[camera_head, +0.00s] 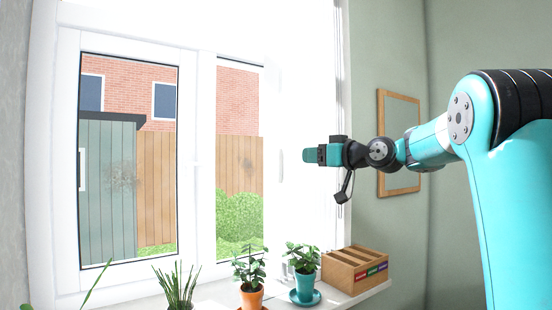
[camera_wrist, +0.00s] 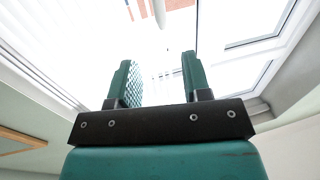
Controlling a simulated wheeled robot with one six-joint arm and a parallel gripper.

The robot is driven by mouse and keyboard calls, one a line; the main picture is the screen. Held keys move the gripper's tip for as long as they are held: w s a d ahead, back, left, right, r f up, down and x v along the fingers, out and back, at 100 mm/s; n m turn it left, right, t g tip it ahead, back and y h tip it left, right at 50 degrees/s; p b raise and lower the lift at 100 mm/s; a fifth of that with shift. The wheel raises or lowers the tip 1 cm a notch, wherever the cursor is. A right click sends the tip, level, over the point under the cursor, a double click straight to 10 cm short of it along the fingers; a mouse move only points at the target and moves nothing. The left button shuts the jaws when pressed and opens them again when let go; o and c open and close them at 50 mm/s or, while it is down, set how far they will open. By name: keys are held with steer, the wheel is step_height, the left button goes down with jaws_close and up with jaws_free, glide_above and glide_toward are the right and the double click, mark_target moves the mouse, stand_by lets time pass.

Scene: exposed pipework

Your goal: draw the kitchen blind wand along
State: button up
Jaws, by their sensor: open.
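A pale, slim wand (camera_wrist: 160,12) shows at the top of the wrist view, beyond the fingertips and roughly in line with the gap between them. In the head view a faint pale upright piece (camera_head: 281,166), which looks like its lower end, stands left of my gripper against the bright window. My gripper (camera_head: 309,155) is at the window's right side, pointing left. In the wrist view its two green fingers (camera_wrist: 158,78) are apart with nothing between them. The blind itself is washed out by glare.
Potted plants stand on the sill: a terracotta pot (camera_head: 252,297), a teal pot (camera_head: 304,284) and a grassy plant (camera_head: 177,288). A wooden box (camera_head: 354,269) sits to their right, below my gripper. A wooden frame (camera_head: 401,145) hangs on the green wall behind my arm.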

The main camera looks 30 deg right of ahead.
steer(key=p+x, duration=0.5)
steer(key=x, duration=0.9)
steer(key=shift+w, duration=0.25)
steer(key=shift+a+f, duration=0.1)
steer(key=shift+a, duration=0.05)
jaws_close()
